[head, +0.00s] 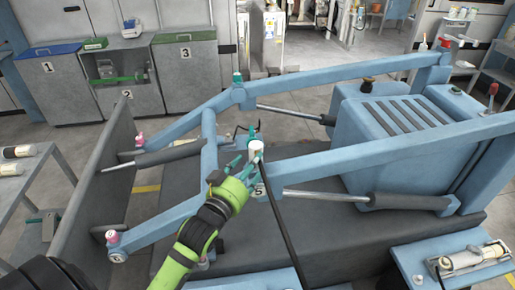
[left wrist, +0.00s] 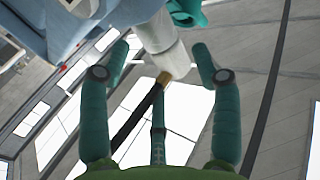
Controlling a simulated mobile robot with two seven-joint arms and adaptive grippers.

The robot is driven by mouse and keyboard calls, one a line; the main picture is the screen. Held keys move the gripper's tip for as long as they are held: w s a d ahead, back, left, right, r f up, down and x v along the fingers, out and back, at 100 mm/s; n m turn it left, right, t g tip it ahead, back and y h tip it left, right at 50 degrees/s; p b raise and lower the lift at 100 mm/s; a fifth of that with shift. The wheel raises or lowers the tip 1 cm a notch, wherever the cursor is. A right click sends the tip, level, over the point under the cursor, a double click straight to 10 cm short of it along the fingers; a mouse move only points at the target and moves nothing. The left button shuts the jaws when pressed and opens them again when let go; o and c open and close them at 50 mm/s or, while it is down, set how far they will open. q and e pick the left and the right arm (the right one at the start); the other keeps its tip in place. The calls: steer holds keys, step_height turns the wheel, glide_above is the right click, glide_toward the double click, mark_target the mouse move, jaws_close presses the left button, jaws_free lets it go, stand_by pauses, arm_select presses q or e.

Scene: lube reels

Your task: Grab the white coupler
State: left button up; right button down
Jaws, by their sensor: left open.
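The white coupler (head: 256,148) sits on the blue frame of the machine, near the middle of the head view, with a teal part above it. In the left wrist view the white coupler (left wrist: 172,60) points down between the fingers, with a brass end and a dark hose below it. My left gripper (head: 238,166) is just left of the coupler in the head view. Its teal fingers are open, one on each side of the coupler in the wrist view (left wrist: 160,50); I see no clear contact. My right gripper is not in view.
A dark hose (head: 285,225) hangs from the coupler area. Blue lift arms (head: 330,75) and a grey cylinder (head: 325,195) surround it. Pink-and-white fittings (head: 112,237) stand on the frame at left. A blue tray (head: 410,262) with a bottle lies at lower right. Numbered bins (head: 65,85) stand behind.

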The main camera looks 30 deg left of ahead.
arm_select(q)
steer(key=w, duration=0.1)
steer(key=w+p, duration=0.1)
steer(key=w, duration=0.1)
steer(key=shift+w+r+p, duration=0.3)
steer(key=shift+p, duration=0.05)
steer(key=shift+w+f, duration=0.1)
steer(key=shift+w, duration=0.25)
steer(key=shift+w+f, duration=0.1)
steer(key=shift+w, duration=0.1)
steer(key=c, duration=1)
steer(key=shift+c, duration=0.3)
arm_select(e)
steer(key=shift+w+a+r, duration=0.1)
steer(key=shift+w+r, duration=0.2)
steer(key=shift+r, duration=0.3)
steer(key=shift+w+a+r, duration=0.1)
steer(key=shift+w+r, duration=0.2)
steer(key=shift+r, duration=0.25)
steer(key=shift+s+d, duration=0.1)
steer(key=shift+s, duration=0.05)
